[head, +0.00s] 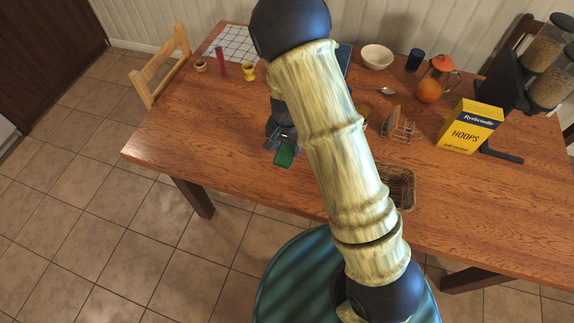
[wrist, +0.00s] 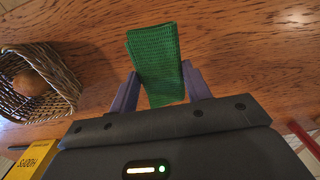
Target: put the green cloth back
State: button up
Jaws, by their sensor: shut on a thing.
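The green cloth (wrist: 155,62) is a folded, textured strip between the two fingers of my gripper (wrist: 161,72) in the wrist view. The gripper is shut on it, and the cloth's far end sticks out beyond the fingertips. In the head view the cloth (head: 285,156) shows just below my gripper (head: 283,143), over the left-middle part of the wooden table. I cannot tell whether the cloth touches the table top. My arm hides the middle of the table.
A wicker basket (head: 407,187) stands at the table's front edge, partly behind my arm; a brown round thing (wrist: 30,82) lies in it. The table's front left is clear.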

send_over(287, 168)
notch_tip(287, 168, down, 4)
jog(key=shift+f, duration=0.25)
jog(key=shift+d+f, duration=0.1)
jog(key=shift+f, duration=0.1)
jog(key=shift+f, duration=1.8)
jog(key=shift+f, duration=0.1)
jog(key=shift+f, duration=0.15)
jog(key=o, duration=0.9)
jog(key=shift+o, duration=0.2)
